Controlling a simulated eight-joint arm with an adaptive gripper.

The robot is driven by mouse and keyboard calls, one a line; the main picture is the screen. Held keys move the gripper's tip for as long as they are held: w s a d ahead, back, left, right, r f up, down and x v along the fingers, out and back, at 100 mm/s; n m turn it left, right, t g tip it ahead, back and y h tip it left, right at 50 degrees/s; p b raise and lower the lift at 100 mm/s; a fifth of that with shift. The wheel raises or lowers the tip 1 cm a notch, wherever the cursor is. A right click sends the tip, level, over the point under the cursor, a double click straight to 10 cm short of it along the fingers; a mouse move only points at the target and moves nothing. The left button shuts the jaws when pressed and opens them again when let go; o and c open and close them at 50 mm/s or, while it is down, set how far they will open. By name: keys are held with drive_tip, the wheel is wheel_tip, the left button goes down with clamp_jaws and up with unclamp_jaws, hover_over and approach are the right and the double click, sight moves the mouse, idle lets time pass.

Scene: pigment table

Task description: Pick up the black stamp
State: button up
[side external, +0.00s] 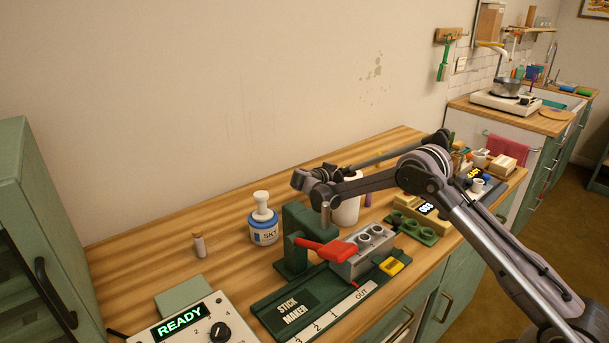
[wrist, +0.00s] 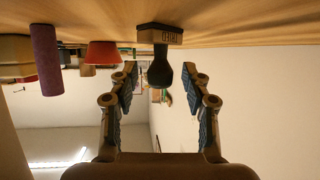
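The black stamp (wrist: 159,62) shows in the wrist view, which is upside down. Its block base with pale lettering rests on the wooden table, and its rounded black handle points away from the table. My gripper (wrist: 161,84) is open, with one finger on each side of the handle's end. There is a gap on both sides, and neither finger appears to touch it. I cannot make out the stamp there.
A purple cylinder (wrist: 46,60) and a red object (wrist: 103,53) stand left of the stamp in the wrist view. In the side external view, the green stick maker (side external: 295,308), an ink bottle (side external: 264,227) and a white cylinder (side external: 346,212) stand on the table. Its left back is clear.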

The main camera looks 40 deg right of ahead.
clamp_jaws()
drive_tip(key=shift+r, duration=0.15)
